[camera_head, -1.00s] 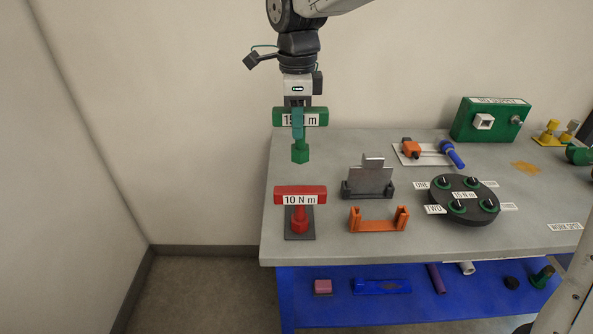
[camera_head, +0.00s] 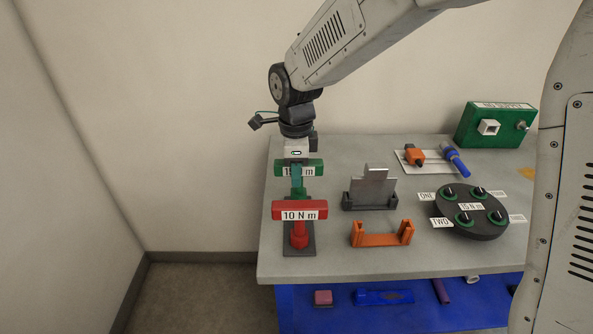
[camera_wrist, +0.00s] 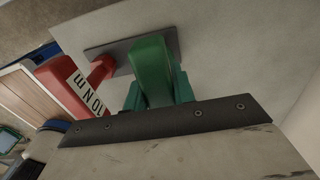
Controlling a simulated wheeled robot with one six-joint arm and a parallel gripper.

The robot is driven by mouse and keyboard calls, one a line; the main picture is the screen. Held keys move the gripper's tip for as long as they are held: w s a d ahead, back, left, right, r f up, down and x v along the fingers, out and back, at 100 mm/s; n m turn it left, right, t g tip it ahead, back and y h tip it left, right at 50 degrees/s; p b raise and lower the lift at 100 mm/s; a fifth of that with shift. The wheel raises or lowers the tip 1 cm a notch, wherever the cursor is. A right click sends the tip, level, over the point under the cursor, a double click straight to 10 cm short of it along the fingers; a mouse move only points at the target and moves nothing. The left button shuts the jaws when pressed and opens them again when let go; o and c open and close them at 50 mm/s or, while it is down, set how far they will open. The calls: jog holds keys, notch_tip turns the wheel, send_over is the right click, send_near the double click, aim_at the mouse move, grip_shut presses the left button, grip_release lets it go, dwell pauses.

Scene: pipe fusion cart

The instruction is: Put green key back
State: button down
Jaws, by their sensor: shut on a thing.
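The green key (camera_head: 311,167) has a crossbar with a white label, partly covered by my gripper, which seems to read 15 N m. My gripper (camera_head: 297,172) is shut on it and points down at the left end of the table. The key's lower end is hidden behind the red key's crossbar. The red key (camera_head: 299,211), labelled 10 N m, stands upright on a grey base plate (camera_head: 311,246). In the wrist view the green key (camera_wrist: 152,72) hangs over the grey plate (camera_wrist: 113,53), beside the red key (camera_wrist: 62,87). I cannot tell whether it touches the plate.
A grey metal holder (camera_head: 371,189) and an orange bracket (camera_head: 382,235) stand just right of the keys. A dark round disc (camera_head: 470,228) with several green-ringed posts lies farther right. A green box (camera_head: 494,124) stands at the back right. Left of the table is open floor.

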jog(key=shift+f, duration=0.2)
jog(key=shift+f, duration=0.45)
jog(key=c, duration=1.2)
grip_release()
jog(key=shift+o, duration=0.2)
